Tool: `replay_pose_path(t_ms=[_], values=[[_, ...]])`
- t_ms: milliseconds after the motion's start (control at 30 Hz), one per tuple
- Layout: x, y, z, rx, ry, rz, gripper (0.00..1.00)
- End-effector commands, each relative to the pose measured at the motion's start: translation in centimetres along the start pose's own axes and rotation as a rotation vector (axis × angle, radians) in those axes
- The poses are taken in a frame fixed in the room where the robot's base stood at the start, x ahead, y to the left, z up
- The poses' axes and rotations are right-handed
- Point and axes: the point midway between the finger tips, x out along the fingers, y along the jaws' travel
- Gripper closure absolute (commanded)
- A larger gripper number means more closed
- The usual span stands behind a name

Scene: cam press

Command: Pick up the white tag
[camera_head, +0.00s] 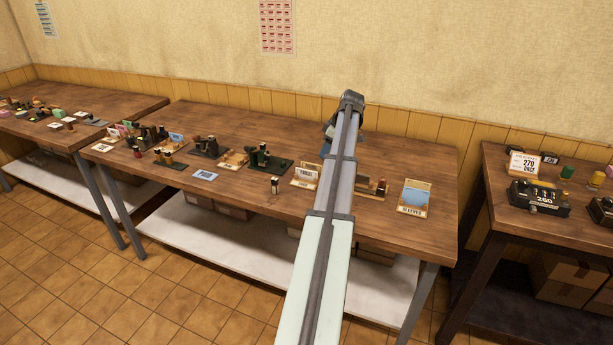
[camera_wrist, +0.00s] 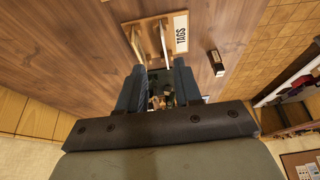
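A wooden holder (camera_wrist: 153,25) with a white label reading TAGS is at the top of the wrist view. Pale upright cards stand in it, one of them a white tag (camera_wrist: 165,43) seen nearly edge-on. What looks like the same holder (camera_head: 305,177) is left of my arm in the head view. My gripper (camera_wrist: 160,72) is open, its two dark fingers apart just short of the holder. I see no tag gripped between them. Small items show in the gap, seemingly beyond the fingers. In the head view my arm largely hides my gripper (camera_head: 328,140).
A small dark block with a pale end (camera_wrist: 216,62) stands near the holder. The wooden table (camera_head: 240,125) carries several stamping devices, a blue-and-white sign (camera_head: 205,175) and a blue-card holder labelled SLEEVES (camera_head: 415,195). Another table (camera_head: 500,215) stands to the right, across a gap.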

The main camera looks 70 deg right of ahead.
Motion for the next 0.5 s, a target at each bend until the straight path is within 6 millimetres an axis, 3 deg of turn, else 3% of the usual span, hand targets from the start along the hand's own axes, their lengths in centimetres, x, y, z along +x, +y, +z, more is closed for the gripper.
replay_pose_path(t_ms=[300,500], values=[[5.5,-0.1,-0.1,0.0,0.0,-0.001,0.66],[7.2,-0.1,-0.2,-0.001,0.001,0.001,0.66]])
